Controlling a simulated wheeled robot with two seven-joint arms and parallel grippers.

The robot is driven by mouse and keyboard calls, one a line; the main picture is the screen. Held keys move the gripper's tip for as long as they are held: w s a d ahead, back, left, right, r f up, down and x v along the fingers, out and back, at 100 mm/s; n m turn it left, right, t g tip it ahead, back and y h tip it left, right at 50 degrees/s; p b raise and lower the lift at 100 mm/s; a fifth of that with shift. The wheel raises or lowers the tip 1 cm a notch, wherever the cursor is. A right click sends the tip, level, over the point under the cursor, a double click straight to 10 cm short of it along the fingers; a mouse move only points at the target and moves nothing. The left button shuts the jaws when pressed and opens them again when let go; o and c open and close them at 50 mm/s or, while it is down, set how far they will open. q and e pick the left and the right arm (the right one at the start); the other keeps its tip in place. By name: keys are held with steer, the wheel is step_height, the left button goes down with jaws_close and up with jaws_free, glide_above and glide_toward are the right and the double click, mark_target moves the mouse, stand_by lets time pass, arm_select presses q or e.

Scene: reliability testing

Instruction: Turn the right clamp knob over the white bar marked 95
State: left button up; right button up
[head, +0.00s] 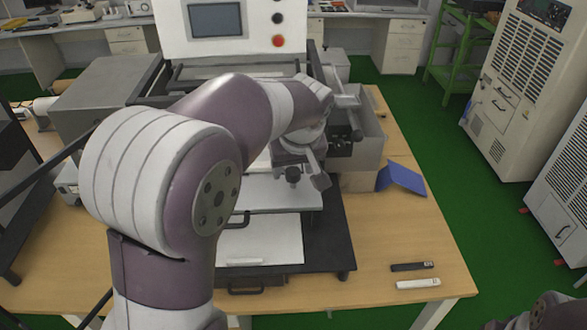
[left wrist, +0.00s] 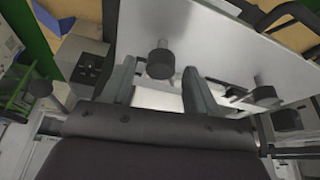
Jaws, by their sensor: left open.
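The right clamp knob is a small black cylinder (head: 293,176) at the right front of the machine's raised plate (head: 270,196). It also shows in the left wrist view (left wrist: 160,63). My left gripper (head: 301,172) is open, with one finger on each side of this knob; contact cannot be told. In the left wrist view the left gripper (left wrist: 159,66) has the knob between its fingertips. A pale strip shows behind the knob between the fingers; no marking is readable. Other black knobs (left wrist: 264,96) stand to the right. My right gripper is not in view.
A black bar (head: 412,266) and a white bar (head: 418,284) with a small dark label lie on the wooden table (head: 400,220) at the right front. Another white bar (head: 245,262) lies on the machine's lower front. A blue piece (head: 402,179) lies right of the machine.

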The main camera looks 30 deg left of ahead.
arm_select(q)
steer(key=shift+s+a, duration=0.15)
steer(key=shift+a, duration=0.05)
steer(key=shift+w+d, duration=0.2)
steer(key=shift+d, duration=0.05)
steer(key=c, duration=1)
steer(key=shift+c, duration=0.2)
steer(key=m+t+h, duration=0.1)
steer(key=m, duration=0.3)
steer(key=shift+s+a, duration=0.1)
steer(key=shift+a, duration=0.05)
steer(key=shift+m+h, duration=0.6)
steer(key=shift+m, duration=0.8)
